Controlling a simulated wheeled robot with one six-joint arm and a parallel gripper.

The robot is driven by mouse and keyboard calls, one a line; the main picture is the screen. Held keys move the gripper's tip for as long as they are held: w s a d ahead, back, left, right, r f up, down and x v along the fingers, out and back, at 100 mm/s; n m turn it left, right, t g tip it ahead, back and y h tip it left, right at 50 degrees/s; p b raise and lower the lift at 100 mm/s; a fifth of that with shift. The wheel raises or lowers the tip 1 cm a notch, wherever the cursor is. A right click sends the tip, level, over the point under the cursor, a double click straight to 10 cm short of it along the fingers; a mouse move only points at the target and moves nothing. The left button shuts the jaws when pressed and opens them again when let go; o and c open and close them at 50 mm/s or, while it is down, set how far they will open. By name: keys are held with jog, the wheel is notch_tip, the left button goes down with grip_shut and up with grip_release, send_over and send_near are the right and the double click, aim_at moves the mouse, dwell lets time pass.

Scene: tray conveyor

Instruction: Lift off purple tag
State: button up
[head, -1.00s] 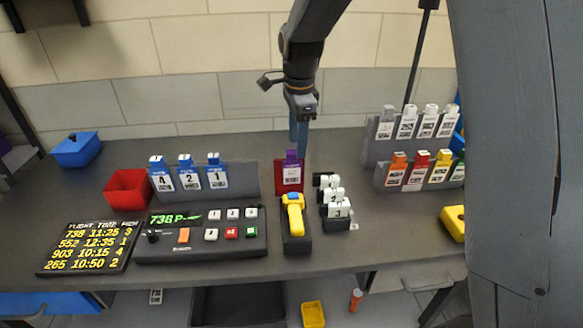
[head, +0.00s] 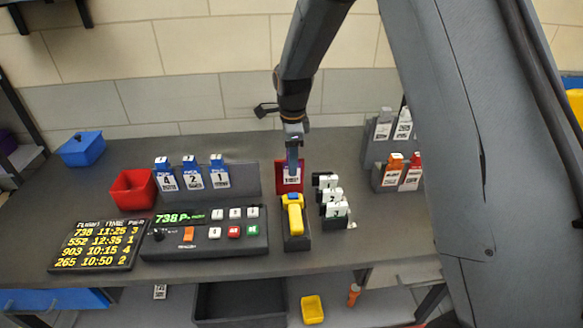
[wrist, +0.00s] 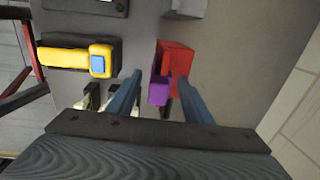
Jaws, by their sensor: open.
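The purple tag (wrist: 159,89) hangs on a red holder (wrist: 177,58) in the wrist view. In the head view its white label (head: 291,178) shows against the red holder (head: 281,184), while its purple top is hidden behind my gripper (head: 292,163). My gripper is open and has come down over the tag. In the wrist view the fingers (wrist: 160,78) stand on either side of the tag, with a gap on the left. Whether the right finger touches the holder or tag, I cannot tell.
A yellow scanner (head: 294,212) stands in front of the holder. White numbered tags (head: 330,196) are close on the right. Blue tags (head: 191,178) hang on a grey rack (head: 244,180) to the left. A control panel (head: 205,236) lies in front.

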jog(key=c, duration=1.2)
jog(key=shift+o, duration=0.2)
jog(key=shift+r, duration=0.1)
jog(key=shift+r+b, duration=0.35)
jog(key=shift+r, duration=0.25)
jog(key=r+b, duration=0.1)
jog(key=r, duration=0.1)
jog(key=s+r+b, duration=0.1)
jog(key=r, duration=0.2)
jog(key=shift+s+r, duration=0.2)
jog(key=shift+r, duration=0.05)
jog(key=s+b, duration=0.3)
jog(key=s, duration=1)
jog(key=shift+s, duration=0.1)
notch_tip(320, 180, up, 6)
jog(key=p, duration=0.6)
jog(key=shift+r, duration=0.25)
